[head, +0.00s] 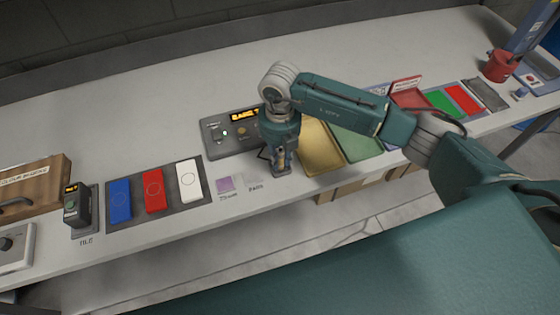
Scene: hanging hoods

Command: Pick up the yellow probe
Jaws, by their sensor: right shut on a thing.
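My right gripper (281,168) points down over the worktop, just in front of the grey box with a lit display (222,133) and left of the yellow tray (322,148). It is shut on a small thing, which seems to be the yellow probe. The fingers hide nearly all of it, so its shape and tip cannot be made out. I cannot tell whether it touches the worktop. No other yellow probe is clearly visible. My left gripper is not in view.
Blue (120,201), red (154,190) and white (189,181) blocks lie on a grey mat to the left. A black handheld device (77,207) and a wooden box (40,184) stand further left. A purple square (225,184) lies near the front edge. A red cup (500,66) stands far right.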

